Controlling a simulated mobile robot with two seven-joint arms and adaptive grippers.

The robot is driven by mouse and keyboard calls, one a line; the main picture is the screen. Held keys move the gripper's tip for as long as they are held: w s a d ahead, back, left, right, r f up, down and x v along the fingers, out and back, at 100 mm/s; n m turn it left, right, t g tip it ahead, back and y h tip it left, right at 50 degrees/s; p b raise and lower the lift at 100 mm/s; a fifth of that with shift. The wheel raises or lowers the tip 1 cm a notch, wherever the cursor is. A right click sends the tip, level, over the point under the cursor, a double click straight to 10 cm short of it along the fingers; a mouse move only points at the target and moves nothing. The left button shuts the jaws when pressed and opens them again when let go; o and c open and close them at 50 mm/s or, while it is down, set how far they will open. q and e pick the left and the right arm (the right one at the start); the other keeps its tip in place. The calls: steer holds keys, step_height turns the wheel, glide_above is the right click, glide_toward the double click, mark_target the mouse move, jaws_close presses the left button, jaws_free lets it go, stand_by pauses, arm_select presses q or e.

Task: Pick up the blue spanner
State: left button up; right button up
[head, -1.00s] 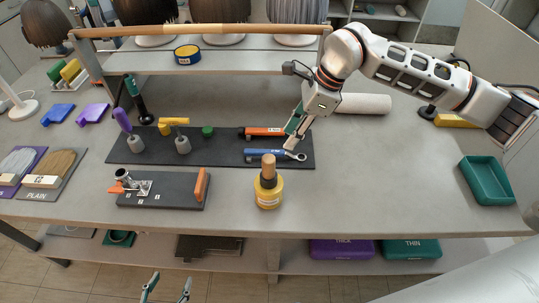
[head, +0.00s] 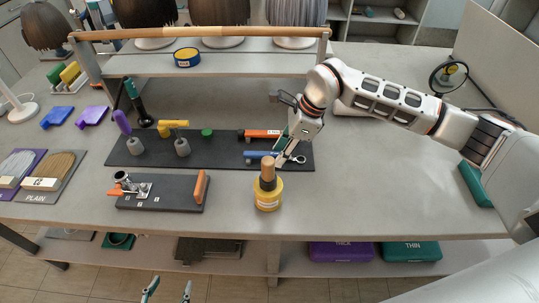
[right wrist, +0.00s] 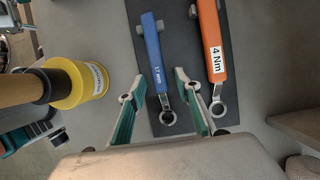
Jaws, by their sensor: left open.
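The blue spanner (head: 260,154) lies on the dark mat, its ring end partly behind my right gripper (head: 283,160) in the head view. My left gripper (head: 167,290) is open and empty at the bottom of the head view, in front of the table.
An orange tool (head: 263,134) marked 4 Nm lies beside the spanner on the mat (head: 225,160). A yellow bottle (head: 268,190) with a wooden top stands just in front. A dark block with an orange stop (head: 170,195) is to the left. The table's right front is clear.

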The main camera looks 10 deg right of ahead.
jaws_close()
steer(key=shift+r, duration=0.1)
step_height(320, 180, up, 20)
steer(key=shift+p, duration=0.3)
steer(key=c, duration=0.6)
jaws_free()
jaws_close()
steer(key=shift+s, duration=0.1)
